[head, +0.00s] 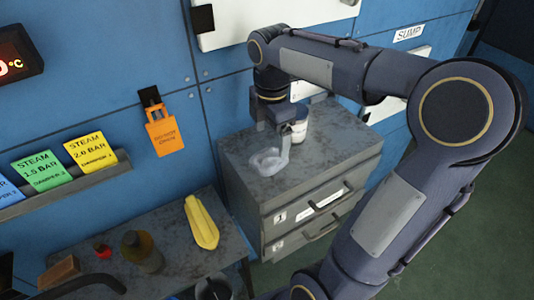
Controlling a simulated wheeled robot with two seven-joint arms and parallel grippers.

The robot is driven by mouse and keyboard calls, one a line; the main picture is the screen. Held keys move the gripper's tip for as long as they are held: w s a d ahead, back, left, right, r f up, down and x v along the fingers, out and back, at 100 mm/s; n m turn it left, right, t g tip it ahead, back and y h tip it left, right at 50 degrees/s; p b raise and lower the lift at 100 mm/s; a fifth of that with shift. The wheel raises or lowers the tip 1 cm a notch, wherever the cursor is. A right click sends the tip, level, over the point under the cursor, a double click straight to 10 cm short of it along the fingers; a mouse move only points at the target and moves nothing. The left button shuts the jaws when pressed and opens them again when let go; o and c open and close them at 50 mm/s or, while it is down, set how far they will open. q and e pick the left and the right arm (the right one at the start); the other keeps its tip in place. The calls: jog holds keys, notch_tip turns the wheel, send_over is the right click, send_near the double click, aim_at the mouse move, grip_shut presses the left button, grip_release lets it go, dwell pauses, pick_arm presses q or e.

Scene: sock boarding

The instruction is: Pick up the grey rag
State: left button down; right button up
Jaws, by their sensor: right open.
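A light grey crumpled shape, which looks like the grey rag (266,163), lies on top of the grey drawer cabinet (345,146). My right gripper (277,158) points down right over it, with its fingers open around or just above the rag. I cannot tell whether the fingers touch the cloth. The gripper hides part of the rag's far side. My left gripper is out of view.
A white container (300,128) stands just behind the right gripper on the cabinet. The blue wall (170,75) is close behind.

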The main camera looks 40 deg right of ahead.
aim_at(268, 156)
jog(key=f, duration=0.1)
jog(key=a+f, duration=0.1)
jog(key=f, duration=0.1)
jog(key=shift+s+a+f, duration=0.2)
jog(key=shift+s+f, duration=0.05)
jog(key=shift+f, duration=0.1)
jog(key=shift+d+f, duration=0.1)
jog(key=shift+f, duration=0.55)
jog(key=c, duration=1.1)
jog(key=shift+r, duration=0.1)
